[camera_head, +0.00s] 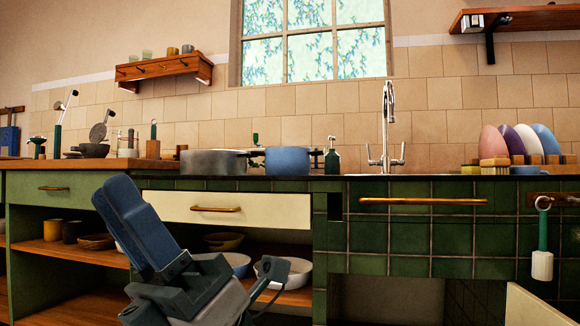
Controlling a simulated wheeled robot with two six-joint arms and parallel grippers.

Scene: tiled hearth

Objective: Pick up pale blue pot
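The pale blue pot (287,161) stands upright on the counter at the back, left of the tap. Dark handles show at its sides. My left gripper (124,200) is in the lower left of the head view, in front of the cabinet and pointing up and left. It is apart from the pot, lower and to its left in the picture. Its blue fingers look close together, but I cannot tell whether they are open or shut. Nothing shows held in it. My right gripper is not in view.
A grey pot (211,163) stands close left of the blue pot. A green soap bottle (332,160) stands close right, before the tap (388,130). A cream drawer (270,209) and open shelves with bowls (290,272) are below. Several plates (508,145) stand at right.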

